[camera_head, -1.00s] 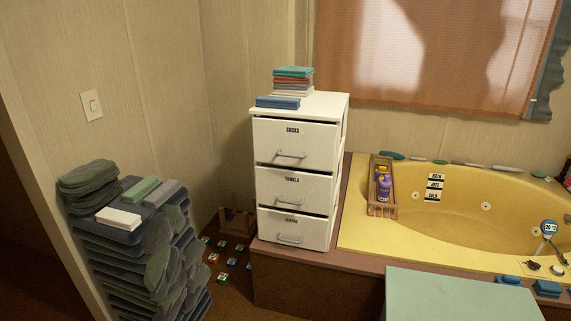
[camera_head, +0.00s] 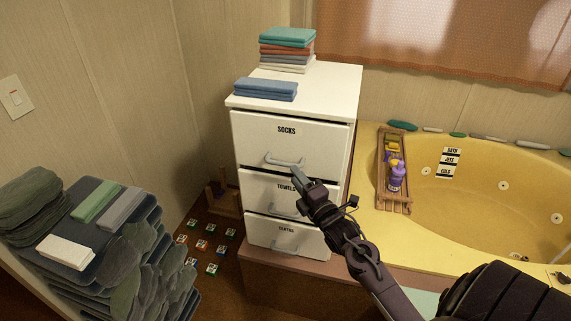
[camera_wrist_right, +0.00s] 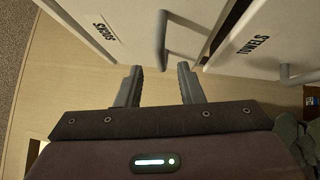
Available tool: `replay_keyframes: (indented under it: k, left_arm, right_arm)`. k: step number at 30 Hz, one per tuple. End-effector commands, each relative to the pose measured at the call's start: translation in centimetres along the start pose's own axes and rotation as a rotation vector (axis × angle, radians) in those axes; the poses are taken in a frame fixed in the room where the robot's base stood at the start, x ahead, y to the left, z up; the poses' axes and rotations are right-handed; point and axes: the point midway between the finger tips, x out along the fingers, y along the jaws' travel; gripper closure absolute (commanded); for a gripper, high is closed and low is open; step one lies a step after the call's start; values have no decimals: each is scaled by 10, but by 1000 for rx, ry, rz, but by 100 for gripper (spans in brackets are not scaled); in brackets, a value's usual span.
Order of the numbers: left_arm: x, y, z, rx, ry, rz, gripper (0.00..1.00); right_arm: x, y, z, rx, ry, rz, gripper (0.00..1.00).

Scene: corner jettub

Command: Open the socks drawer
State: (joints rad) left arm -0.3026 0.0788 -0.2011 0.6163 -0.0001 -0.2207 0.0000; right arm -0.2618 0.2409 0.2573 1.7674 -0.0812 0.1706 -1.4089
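The white drawer cabinet (camera_head: 330,84) stands on the tub's ledge. Its top drawer, labelled SOCKS (camera_head: 262,135), looks shut or nearly so, with a thin dark gap along its top edge. The socks drawer's grey handle (camera_head: 284,161) is a horizontal bar. My right gripper (camera_head: 298,176) is just below and in front of this handle. In the right wrist view my right gripper (camera_wrist_right: 159,70) is open and empty, and the handle (camera_wrist_right: 161,40) is just ahead, roughly between the fingertips. Contact cannot be seen. My left gripper is out of view.
The TOWELS drawer (camera_head: 262,190) and the bottom drawer (camera_head: 264,232) are below, partly behind my right arm. Folded cloths (camera_head: 266,90) lie on the cabinet. A towel stack (camera_head: 140,240) stands at left. The yellow tub (camera_head: 470,185) with a wooden caddy (camera_head: 383,180) is at right.

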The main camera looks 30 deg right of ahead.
Motion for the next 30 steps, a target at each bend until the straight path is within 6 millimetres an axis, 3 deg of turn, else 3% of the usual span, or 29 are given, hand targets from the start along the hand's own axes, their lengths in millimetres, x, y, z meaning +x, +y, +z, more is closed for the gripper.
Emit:
replay_keyframes:
  k: [6,12,24,30]
  left_arm:
    - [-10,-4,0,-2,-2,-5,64]
    - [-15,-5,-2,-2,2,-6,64]
    - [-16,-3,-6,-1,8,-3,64]
    - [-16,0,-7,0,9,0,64]
  right_arm:
    - [36,2,0,5,-1,0,66]
    - [60,0,-1,5,0,-3,66]
    - [67,-2,-1,5,1,-4,66]
    - [67,-2,-1,5,1,-5,92]
